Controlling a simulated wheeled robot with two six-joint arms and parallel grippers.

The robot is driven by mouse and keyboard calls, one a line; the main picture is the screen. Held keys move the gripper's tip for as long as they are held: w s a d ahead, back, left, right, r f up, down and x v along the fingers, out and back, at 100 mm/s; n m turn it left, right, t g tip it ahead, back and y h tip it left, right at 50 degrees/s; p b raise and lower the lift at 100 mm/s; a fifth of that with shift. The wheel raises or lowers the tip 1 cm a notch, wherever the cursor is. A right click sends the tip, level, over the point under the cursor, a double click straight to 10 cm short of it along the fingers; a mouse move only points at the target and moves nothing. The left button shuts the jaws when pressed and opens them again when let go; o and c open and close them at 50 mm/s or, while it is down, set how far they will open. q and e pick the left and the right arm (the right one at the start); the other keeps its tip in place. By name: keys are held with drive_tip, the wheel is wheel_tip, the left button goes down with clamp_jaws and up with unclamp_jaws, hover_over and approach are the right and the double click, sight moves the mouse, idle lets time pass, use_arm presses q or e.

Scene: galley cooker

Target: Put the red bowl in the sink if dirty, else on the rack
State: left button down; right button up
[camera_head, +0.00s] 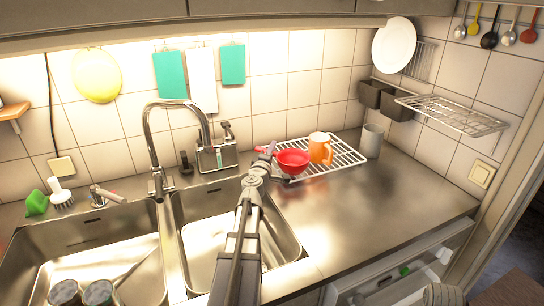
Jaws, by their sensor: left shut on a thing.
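The red bowl (293,161) is at the left end of the wire drying rack (345,152) on the counter. It looks roughly upright, and I cannot tell whether it rests on the wires or is held just above them. The part of its inside that shows is plain red; any dirt is too small to make out. My left gripper (270,160) is shut on the bowl's left side, its fingertips partly unclear. The sink (222,235) has two basins, and my left arm crosses the right one. My right gripper is not in view.
An orange mug (320,148) stands on the rack close to the bowl's right. A grey cup (372,140) stands right of it. The tall faucet (150,130) rises behind the sink. Two cups (98,292) lie in the left basin. The counter (390,205) at right is clear.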

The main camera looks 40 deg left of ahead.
use_arm(q)
drive_tip(key=shift+r, duration=0.1)
drive_tip(key=shift+f, duration=0.25)
drive_tip(key=c, duration=0.7)
unclamp_jaws()
drive_tip(key=shift+r, duration=0.1)
